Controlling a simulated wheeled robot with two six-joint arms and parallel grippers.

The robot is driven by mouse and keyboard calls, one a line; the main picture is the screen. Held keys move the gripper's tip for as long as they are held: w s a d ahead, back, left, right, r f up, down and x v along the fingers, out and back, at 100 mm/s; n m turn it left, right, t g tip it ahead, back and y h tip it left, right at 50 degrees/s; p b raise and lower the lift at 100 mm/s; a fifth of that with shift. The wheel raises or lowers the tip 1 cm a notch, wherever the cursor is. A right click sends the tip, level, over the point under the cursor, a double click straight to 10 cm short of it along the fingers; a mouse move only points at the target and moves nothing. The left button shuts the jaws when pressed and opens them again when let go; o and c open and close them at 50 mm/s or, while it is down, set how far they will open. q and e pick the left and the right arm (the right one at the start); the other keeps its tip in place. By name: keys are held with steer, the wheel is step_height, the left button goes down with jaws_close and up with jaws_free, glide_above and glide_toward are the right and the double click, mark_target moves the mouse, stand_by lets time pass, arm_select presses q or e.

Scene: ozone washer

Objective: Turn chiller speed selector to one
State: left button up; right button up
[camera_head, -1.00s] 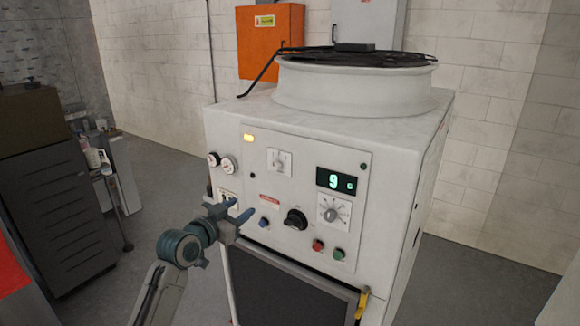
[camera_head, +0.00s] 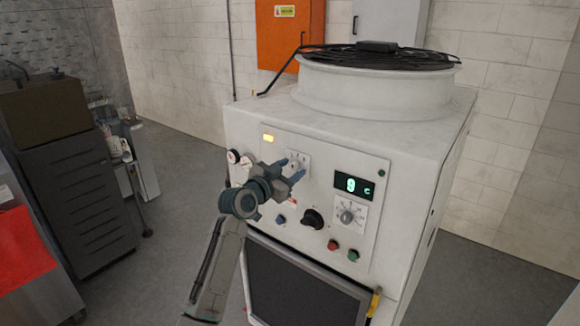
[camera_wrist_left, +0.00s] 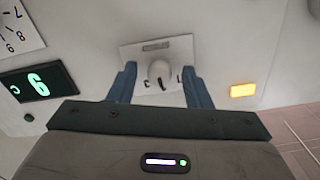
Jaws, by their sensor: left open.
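A small pale selector knob on a light plate (camera_head: 304,159) sits at the upper left of the chiller's front panel (camera_head: 372,185). My left gripper (camera_head: 289,170) partly covers it in the head view. In the left wrist view, the knob (camera_wrist_left: 160,72) lies between the two blue fingers of my open left gripper (camera_wrist_left: 159,80). I cannot tell whether the fingers touch it. My right gripper is not in view.
An amber lamp (camera_wrist_left: 243,90) lies beside the plate.

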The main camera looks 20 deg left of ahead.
arm_select(q)
steer(key=shift+w, duration=0.1)
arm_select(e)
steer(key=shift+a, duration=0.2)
arm_select(q)
steer(key=shift+c, duration=0.9)
jaws_close()
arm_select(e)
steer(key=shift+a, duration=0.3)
